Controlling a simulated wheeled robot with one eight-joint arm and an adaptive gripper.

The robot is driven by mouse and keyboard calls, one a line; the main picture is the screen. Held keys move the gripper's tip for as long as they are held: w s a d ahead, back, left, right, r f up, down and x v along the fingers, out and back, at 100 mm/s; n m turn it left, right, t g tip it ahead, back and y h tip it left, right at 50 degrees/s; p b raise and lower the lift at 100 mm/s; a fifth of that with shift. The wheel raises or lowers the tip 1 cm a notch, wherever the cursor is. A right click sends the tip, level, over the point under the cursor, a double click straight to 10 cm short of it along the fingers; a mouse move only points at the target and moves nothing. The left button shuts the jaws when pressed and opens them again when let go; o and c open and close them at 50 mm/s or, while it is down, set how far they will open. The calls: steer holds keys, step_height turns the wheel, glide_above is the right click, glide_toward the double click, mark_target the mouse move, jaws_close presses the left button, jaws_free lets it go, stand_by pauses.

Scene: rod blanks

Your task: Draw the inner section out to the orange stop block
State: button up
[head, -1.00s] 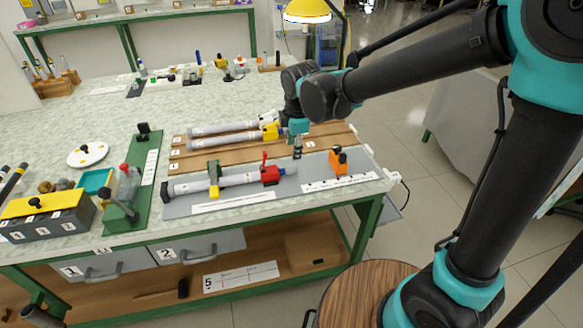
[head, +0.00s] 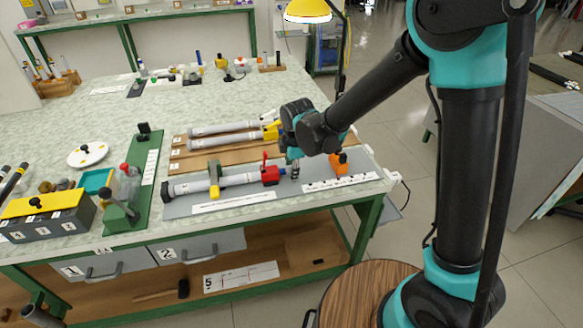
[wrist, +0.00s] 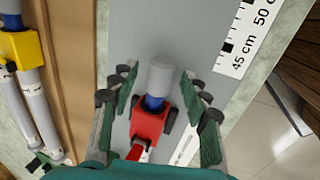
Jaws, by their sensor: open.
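The telescoping rod lies on a grey board, its grey outer tube (head: 190,186) held under a green and yellow clamp (head: 214,176). A red collar with a lever (head: 270,176) sits at its right; in the wrist view the red collar (wrist: 149,124) shows below a blue ring. The inner section's grey end (wrist: 160,74) sticks out beyond it. My gripper (wrist: 159,82) is open, with its fingers on either side of that end, apart from it. In the head view my gripper (head: 294,168) is just right of the collar.
A printed scale (wrist: 246,38) runs along the board's near edge. Two more rods (head: 220,140) with yellow collars lie on wooden slats behind. A green stand (head: 130,205) is at the left. The board between collar and stop block looks clear.

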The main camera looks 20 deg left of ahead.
jaws_close()
stand_by(0.3)
steer(key=w+d, duration=0.2)
steer(key=d, duration=0.1)
steer(key=w+d, duration=0.2)
steer(key=d, duration=0.2)
steer(key=w+d, duration=0.2)
steer(key=d, duration=0.2)
steer(key=shift+w, duration=0.4)
steer(key=shift+d, duration=0.1)
jaws_free()
